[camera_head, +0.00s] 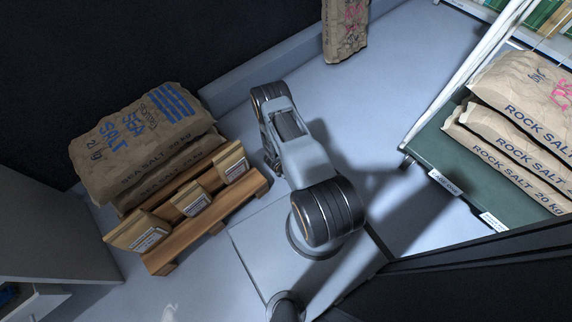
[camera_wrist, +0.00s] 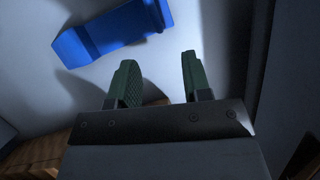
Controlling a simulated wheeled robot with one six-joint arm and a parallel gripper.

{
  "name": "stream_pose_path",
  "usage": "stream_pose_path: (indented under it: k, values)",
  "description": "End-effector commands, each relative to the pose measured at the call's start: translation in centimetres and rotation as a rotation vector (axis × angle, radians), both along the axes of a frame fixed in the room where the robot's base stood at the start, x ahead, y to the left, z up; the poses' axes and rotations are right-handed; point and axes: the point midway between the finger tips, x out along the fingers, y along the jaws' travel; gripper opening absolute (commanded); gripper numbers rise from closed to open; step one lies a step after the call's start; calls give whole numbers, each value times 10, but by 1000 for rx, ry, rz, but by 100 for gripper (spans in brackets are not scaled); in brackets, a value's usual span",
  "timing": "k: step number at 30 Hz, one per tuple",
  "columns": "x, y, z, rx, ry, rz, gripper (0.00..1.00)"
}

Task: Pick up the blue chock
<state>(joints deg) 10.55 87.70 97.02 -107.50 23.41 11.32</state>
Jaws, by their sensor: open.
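The blue chock (camera_wrist: 112,32) shows in the wrist view, at the top left, against a pale surface. It is a blue block with a raised end at its right. My gripper (camera_wrist: 156,72) is open, with two green fingers apart and nothing between them. The chock lies beyond the fingertips and to their left, apart from them. In the head view my arm reaches away from my base; its gripper and the chock cannot be made out there, likely hidden by the arm.
A pallet (camera_head: 210,222) with sea salt sacks (camera_head: 140,140) and small boxes stands left of my arm. At right, a shelf (camera_head: 440,160) holds rock salt sacks (camera_head: 515,140). Another sack (camera_head: 345,30) stands at the back. Open floor (camera_head: 400,60) lies between the back sack and the shelf.

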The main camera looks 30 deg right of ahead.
Motion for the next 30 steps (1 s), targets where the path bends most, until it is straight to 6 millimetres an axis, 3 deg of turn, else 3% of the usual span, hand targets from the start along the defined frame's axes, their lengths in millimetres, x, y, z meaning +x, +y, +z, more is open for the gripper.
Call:
stream_pose_path:
  k: [1, 6, 16, 25, 30]
  values:
    - [-1, -4, -13, 0, 1, -3, 45]
    - [-1, -13, -33, -1, 0, -1, 45]
    - [-1, -18, -46, -1, 0, -1, 45]
    - [-1, -31, -82, -1, 0, -3, 45]
    - [-1, -36, -89, -1, -2, -1, 45]
